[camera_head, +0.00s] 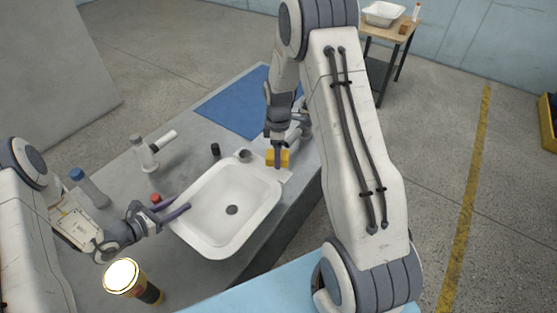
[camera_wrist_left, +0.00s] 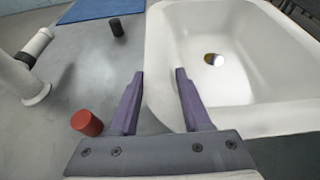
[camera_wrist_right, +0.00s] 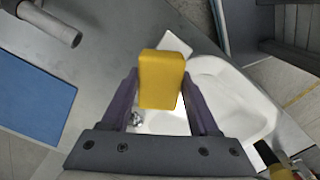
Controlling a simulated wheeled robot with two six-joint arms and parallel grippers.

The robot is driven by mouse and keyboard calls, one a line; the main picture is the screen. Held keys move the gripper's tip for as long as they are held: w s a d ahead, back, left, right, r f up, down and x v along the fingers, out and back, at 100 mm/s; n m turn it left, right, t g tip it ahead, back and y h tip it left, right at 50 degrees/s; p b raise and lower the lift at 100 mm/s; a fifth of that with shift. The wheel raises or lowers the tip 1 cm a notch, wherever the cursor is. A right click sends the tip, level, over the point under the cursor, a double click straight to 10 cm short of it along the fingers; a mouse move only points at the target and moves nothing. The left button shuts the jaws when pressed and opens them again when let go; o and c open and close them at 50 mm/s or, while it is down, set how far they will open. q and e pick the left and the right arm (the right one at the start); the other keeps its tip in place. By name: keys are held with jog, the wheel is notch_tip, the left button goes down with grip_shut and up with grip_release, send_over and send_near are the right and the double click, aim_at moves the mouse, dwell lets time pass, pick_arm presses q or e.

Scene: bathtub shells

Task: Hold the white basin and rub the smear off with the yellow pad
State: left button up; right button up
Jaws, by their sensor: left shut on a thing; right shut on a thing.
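The white basin (camera_head: 226,205) lies open side up on the grey table, its drain hole dark in the middle. My left gripper (camera_head: 180,208) is shut on the basin's left wall, one finger inside and one outside, as the left wrist view (camera_wrist_left: 160,95) shows. My right gripper (camera_head: 278,150) is shut on the yellow pad (camera_head: 284,158), which also shows between its fingers in the right wrist view (camera_wrist_right: 161,80). The pad is at the basin's far right end, over its pale ledge; I cannot tell whether it touches. I cannot make out a smear on the visible surfaces.
A white pipe-like fitting (camera_head: 147,152), a blue-capped bottle (camera_head: 88,187), a red cap (camera_wrist_left: 87,123) and a black cylinder (camera_wrist_left: 117,27) stand left of the basin. A yellow-black lamp (camera_head: 134,281) is nearest. A blue mat (camera_head: 240,100) lies clear behind.

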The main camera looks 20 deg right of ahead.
pick_arm(q)
jog(key=shift+f, duration=0.1)
pick_arm(e)
jog(key=shift+r, duration=1.8)
pick_arm(q)
jog(key=o, duration=1.3)
jog(key=shift+c, duration=0.2)
jog(key=v, duration=1.2)
jog(key=shift+r, duration=0.2)
pick_arm(e)
jog(key=shift+r, duration=0.1)
